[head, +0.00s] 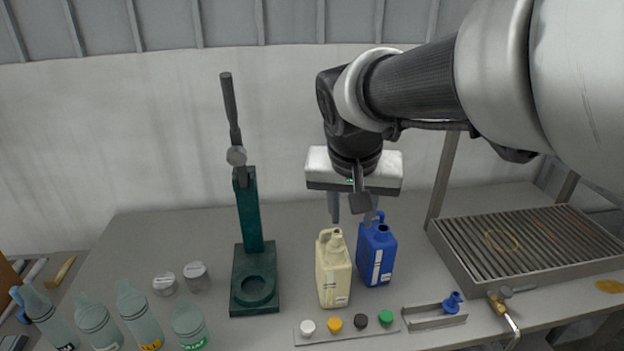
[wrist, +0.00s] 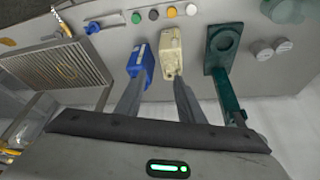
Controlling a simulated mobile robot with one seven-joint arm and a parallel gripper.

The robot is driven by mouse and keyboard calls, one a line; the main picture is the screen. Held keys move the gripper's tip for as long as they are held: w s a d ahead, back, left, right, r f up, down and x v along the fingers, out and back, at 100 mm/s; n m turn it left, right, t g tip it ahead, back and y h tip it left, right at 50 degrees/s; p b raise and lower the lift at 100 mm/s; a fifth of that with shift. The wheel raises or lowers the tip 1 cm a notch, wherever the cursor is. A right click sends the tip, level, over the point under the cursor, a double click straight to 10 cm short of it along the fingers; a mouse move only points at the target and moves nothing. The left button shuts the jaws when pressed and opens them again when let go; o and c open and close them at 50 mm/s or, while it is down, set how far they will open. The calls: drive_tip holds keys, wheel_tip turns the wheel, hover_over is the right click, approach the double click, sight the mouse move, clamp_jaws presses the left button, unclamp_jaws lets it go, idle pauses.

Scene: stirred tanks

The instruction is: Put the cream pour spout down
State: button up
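The cream jug (head: 333,277) stands upright on the bench beside the blue jug (head: 377,257); both also show in the wrist view, the cream one (wrist: 171,45) right of the blue one (wrist: 140,62). A cream neck piece (head: 336,238) is at the top of the cream jug; I cannot tell whether it is a pour spout. No separate cream spout is visible. My gripper (head: 350,214) is just above the jugs, its fingers apart with nothing seen between them; the wrist view shows the same (wrist: 160,85). A blue pour spout (head: 453,302) lies at a small grey tray (head: 418,324).
A strip (head: 308,340) holding white, orange, black and green caps lies in front. A green press (head: 250,225) stands left, with two small jars (head: 197,276) and several bottles (head: 140,318) beyond it. A slatted grey rack (head: 525,245) stands right. Bench behind the press is clear.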

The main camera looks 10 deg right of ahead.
drive_tip(key=s+n+t+y, duration=0.1)
drive_tip(key=s+n, duration=0.2)
drive_tip(key=s, duration=1)
drive_tip(key=shift+s+d+r+n+y+p, duration=0.2)
drive_tip(key=shift+n+y+p, duration=0.1)
drive_tip(key=shift+p, duration=0.05)
